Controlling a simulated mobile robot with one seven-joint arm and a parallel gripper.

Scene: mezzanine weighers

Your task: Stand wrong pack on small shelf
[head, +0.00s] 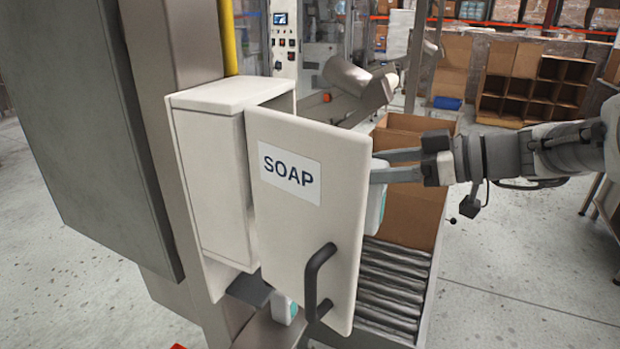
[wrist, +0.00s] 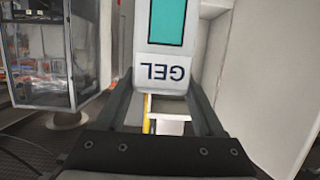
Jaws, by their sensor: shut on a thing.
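My gripper (head: 380,167) reaches in from the right, its fingertips beside the right edge of the door labelled SOAP. It is shut on a white and teal pack (head: 376,210), mostly hidden behind that door. In the wrist view the pack (wrist: 165,62) sits between the two fingers and shows the word GEL upside down. Another white and teal pack (head: 281,308) shows partly, low behind the door. A small dark ledge (head: 248,290) juts out under the white cabinet; I cannot tell whether it is the small shelf.
The SOAP door (head: 300,235), with a black handle (head: 315,283), stands out from the white cabinet (head: 208,170) and blocks the view behind it. A cardboard carton (head: 410,212) stands on a roller conveyor (head: 390,290). Open floor lies to the right.

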